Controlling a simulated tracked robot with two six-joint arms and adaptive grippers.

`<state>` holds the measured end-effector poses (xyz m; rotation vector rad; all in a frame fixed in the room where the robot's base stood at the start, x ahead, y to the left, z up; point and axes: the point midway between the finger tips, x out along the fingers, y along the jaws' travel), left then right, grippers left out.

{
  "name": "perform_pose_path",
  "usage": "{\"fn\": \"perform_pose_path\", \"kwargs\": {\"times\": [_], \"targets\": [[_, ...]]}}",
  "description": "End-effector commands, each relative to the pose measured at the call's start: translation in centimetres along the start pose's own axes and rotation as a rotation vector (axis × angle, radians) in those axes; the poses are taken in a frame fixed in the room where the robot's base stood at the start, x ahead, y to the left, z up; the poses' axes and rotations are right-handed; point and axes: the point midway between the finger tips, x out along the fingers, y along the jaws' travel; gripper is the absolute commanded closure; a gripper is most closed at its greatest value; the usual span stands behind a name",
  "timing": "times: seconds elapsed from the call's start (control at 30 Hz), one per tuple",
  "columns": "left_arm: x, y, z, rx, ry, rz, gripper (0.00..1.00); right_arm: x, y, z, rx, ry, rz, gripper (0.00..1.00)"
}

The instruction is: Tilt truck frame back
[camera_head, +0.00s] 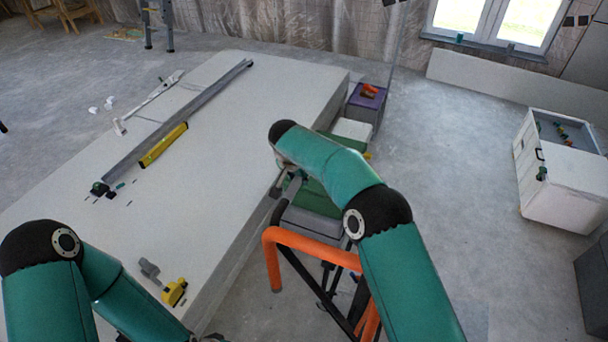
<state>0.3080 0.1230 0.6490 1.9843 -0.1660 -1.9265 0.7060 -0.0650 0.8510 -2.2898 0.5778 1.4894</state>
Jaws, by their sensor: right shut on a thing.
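The truck frame (315,250), with orange tubing and dark bars below, stands beside the right edge of the white panel stack. My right arm reaches over it from the lower right. My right gripper (284,184) is shut at the frame's far side, beside the stack's edge. My wrist and forearm partly hide the contact and the frame's lower parts. My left arm crosses the lower left over the stack. Only a dark bit of my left gripper (212,338) shows at the bottom edge, so its jaws cannot be judged.
The panel stack (235,120) carries a long grey straightedge (190,115), a yellow level (163,145) and a yellow-grey tool (173,291). Boxes (366,103) stand beyond the frame. A white cabinet (560,180) stands at right. The floor between is clear.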

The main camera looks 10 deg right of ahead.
Motion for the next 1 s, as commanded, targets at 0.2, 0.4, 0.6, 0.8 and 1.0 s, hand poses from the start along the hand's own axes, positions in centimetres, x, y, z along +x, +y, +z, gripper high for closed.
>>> {"fn": "perform_pose_path", "kwargs": {"times": [0.2,0.4,0.6,0.8,1.0], "targets": [[0.1,-0.1,0.0,0.000,0.000,0.000,0.60,0.7,-1.0,1.0,-0.018,-0.009,-0.004,1.00],[0.1,-0.1,0.0,0.000,0.000,0.000,0.60,0.6,-1.3,1.1,-0.023,-0.009,-0.006,0.50],[0.1,-0.1,0.0,0.000,0.000,0.000,0.60,0.4,-1.5,1.1,-0.026,-0.007,-0.008,0.45],[0.0,0.0,0.0,-0.001,0.000,0.000,0.60,0.0,-1.6,1.0,-0.027,-0.006,-0.009,0.45],[0.0,0.0,0.0,0.000,0.000,0.000,0.60,-2.4,-1.6,1.0,-0.028,-0.004,-0.010,0.45]]}}
